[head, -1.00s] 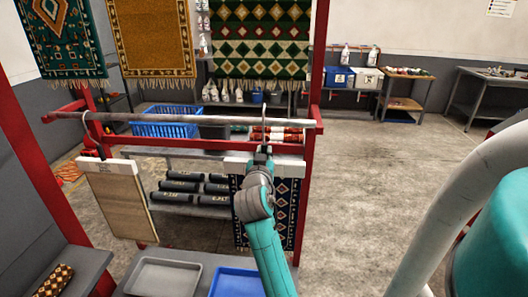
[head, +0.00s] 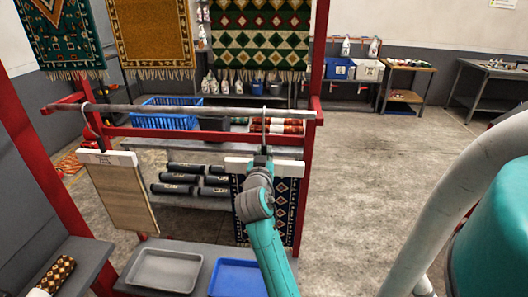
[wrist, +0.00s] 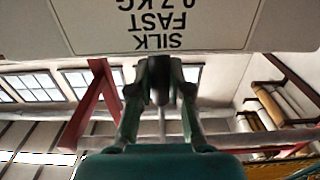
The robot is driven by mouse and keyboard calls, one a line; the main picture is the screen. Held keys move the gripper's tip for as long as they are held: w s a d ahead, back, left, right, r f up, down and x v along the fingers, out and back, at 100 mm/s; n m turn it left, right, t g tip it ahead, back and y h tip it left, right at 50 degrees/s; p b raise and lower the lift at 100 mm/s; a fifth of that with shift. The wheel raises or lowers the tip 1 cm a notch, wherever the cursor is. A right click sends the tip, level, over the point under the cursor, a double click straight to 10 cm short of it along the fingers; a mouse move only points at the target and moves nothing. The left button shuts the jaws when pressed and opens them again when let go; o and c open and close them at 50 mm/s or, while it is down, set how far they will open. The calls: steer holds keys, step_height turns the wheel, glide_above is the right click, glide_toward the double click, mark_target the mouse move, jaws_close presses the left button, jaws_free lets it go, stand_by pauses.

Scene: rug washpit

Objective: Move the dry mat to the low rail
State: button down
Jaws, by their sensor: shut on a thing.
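My gripper (head: 262,160) is shut on the stem of a white-barred hanger (head: 290,168). A navy mat with a diamond pattern (head: 286,200) hangs from it, partly hidden behind my arm. In the wrist view the hanger's label (wrist: 160,22) reads "SILK FAST 0.7 KG", upside down, just above the fingers. The low rail (head: 190,112) is a grey bar on the red frame. The held hanger's hook (head: 264,120) is at the rail's right part, its top just above the bar. I cannot tell whether it bears on the rail.
A beige mat (head: 122,198) hangs from the rail's left end. Red posts (head: 311,140) flank the rail. Grey and blue trays (head: 165,270) sit below. Dark rolls (head: 185,178) lie on a shelf behind. Patterned rugs (head: 247,40) hang higher. Open floor (head: 360,190) lies right.

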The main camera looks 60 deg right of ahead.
steer(key=c, duration=1)
jaws_free()
steer(key=shift+a, duration=0.1)
steer(key=v, duration=1.2)
